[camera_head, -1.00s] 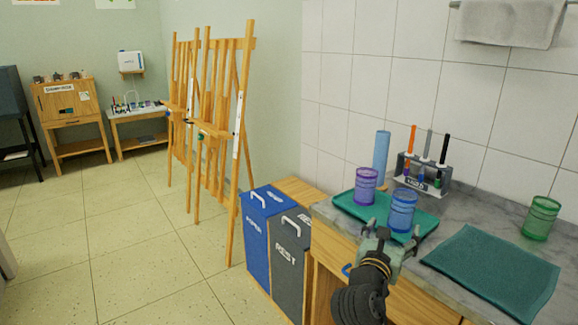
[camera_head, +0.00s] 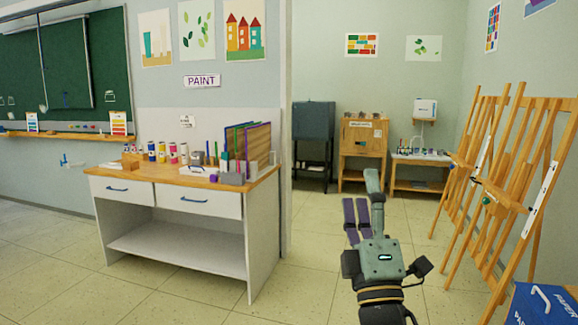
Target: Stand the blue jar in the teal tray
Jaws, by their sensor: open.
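My gripper (camera_head: 364,200) is in the lower middle of the head view, raised above the tiled floor. Its fingers point away from me and stand apart, with nothing seen between them. The blue jar and the teal tray are out of view now. No jar or tray can be made out near my gripper.
A white paint table (camera_head: 175,190) with wooden top, bottles and boards stands at left. Wooden easels (camera_head: 505,190) and a blue bin (camera_head: 543,304) are at right. A wooden cabinet (camera_head: 362,150) and small table (camera_head: 418,172) stand at the back. Floor (camera_head: 300,285) between is clear.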

